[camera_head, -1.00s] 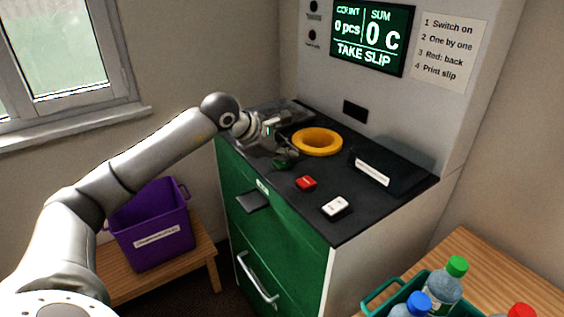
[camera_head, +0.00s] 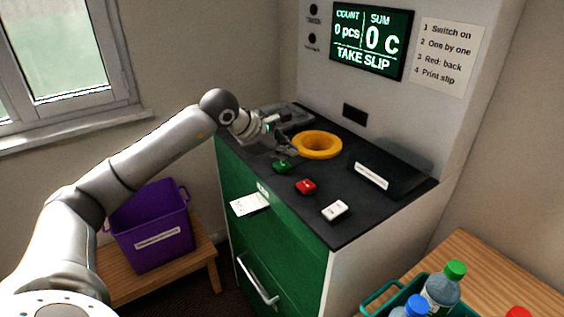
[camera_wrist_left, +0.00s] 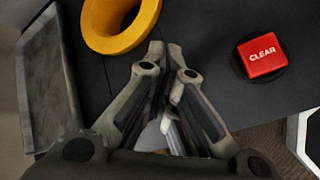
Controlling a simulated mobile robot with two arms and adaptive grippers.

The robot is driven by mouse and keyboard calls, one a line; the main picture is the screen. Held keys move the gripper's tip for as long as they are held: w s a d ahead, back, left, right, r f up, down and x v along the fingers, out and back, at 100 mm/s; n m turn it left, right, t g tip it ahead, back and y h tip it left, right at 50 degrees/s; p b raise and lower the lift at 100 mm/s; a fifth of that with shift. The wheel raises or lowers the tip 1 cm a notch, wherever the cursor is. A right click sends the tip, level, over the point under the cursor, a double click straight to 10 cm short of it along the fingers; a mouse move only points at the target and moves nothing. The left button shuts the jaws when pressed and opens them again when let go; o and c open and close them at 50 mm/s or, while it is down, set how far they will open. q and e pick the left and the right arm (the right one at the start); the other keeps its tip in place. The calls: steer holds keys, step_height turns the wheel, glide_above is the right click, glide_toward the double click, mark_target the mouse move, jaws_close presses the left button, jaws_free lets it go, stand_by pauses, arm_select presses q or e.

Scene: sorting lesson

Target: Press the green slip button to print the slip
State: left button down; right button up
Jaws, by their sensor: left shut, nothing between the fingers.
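The green slip button (camera_head: 282,167) sits on the dark top of the machine, near its front left edge. My left gripper (camera_head: 292,152) is shut and empty, just above and behind the button, apart from it. In the left wrist view the shut fingers (camera_wrist_left: 165,48) point at the dark top, and I cannot see the green button there. A white slip (camera_head: 250,204) sticks out of the machine's green front. The screen (camera_head: 368,40) reads 0 pcs, 0 C and TAKE SLIP. My right gripper is not in view.
A yellow ring (camera_head: 317,145) surrounds an opening behind the buttons. A red CLEAR button (camera_head: 306,186) and a white button (camera_head: 335,210) are to the right. A purple crate (camera_head: 152,225) stands on a wooden bench at left. Bottles (camera_head: 442,288) stand at lower right.

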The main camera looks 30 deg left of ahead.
mark_target(284, 166)
arm_select(q)
steer(key=shift+r+p, duration=1.8)
steer(key=shift+r, duration=0.75)
